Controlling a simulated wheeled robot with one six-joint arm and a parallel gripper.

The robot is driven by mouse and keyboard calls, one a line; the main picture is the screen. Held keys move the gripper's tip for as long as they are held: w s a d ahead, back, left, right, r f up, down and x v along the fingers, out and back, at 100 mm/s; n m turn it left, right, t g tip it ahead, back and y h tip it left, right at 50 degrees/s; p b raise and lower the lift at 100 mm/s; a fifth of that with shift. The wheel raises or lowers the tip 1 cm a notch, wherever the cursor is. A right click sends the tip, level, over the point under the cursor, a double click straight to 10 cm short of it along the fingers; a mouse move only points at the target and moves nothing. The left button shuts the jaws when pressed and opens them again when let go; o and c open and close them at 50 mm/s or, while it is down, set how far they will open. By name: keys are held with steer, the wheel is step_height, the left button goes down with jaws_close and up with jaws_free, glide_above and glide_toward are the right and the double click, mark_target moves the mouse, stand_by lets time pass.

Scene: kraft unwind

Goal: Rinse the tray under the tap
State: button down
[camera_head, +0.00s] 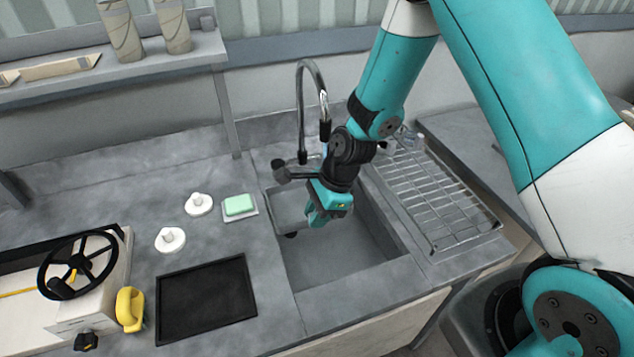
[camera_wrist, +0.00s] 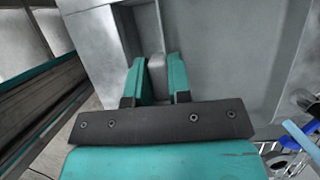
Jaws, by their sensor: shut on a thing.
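The tap (camera_head: 312,78) is a tall chrome gooseneck at the back of the grey sink (camera_head: 335,262); its dark-tipped spout hangs over the basin. I cannot make out running water. My gripper (camera_head: 318,218) points down into the sink, in front of the spout. In the wrist view, my gripper (camera_wrist: 160,72) has its two teal fingers shut on a grey piece, which looks like part of the tray. The grey tray (camera_head: 287,207) appears as a pale, rimmed shape left of the fingers, over the basin. The fingers and wrist hide part of it.
A wire drying rack (camera_head: 435,200) stands right of the sink. Left are a green sponge (camera_head: 239,204) on a dish, two white knobs (camera_head: 170,239), a black mat (camera_head: 207,298) and a machine with a black handwheel (camera_head: 77,264). The back-left counter is clear.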

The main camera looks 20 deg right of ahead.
stand_by(0.3)
steer(key=s+a+r+p, duration=0.2)
steer(key=s+r+p, duration=0.1)
steer(key=s+r, duration=0.1)
steer(key=shift+a+p, duration=0.4)
steer(key=shift+s+a, duration=0.1)
steer(key=shift+s, duration=0.05)
stand_by(0.4)
